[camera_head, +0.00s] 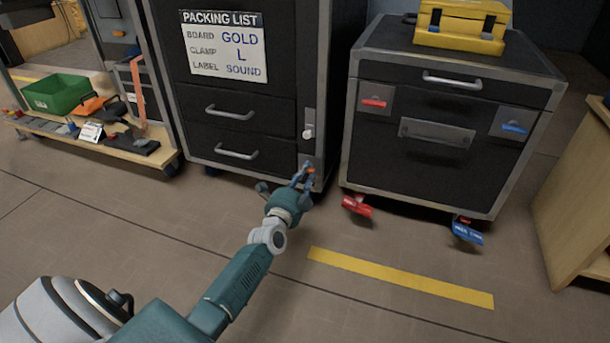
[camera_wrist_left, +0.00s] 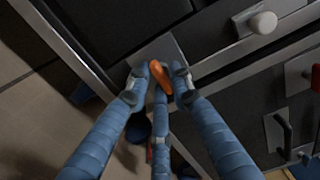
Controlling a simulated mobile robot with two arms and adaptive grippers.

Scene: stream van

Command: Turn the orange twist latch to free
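The orange twist latch (camera_wrist_left: 160,75) sits on a grey metal plate (camera_wrist_left: 172,50) at the lower right corner of the black cabinet. In the head view it is a small orange spot (camera_head: 311,170), partly hidden by my fingers. It points diagonally in the wrist view. My left gripper (camera_head: 300,176) is at the latch. Its blue fingertips (camera_wrist_left: 163,80) lie close on both sides of it, with a third finger just below. I cannot tell whether they press on the latch or leave a small gap. My right gripper is not in view.
A pale knob (camera_head: 308,134) is above the latch. The cabinet has drawer handles (camera_head: 238,154) and a packing list (camera_head: 223,46). A second black case (camera_head: 455,75) with red and blue tags stands to the right. A low cart (camera_head: 150,158) is at left. The floor in front is clear.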

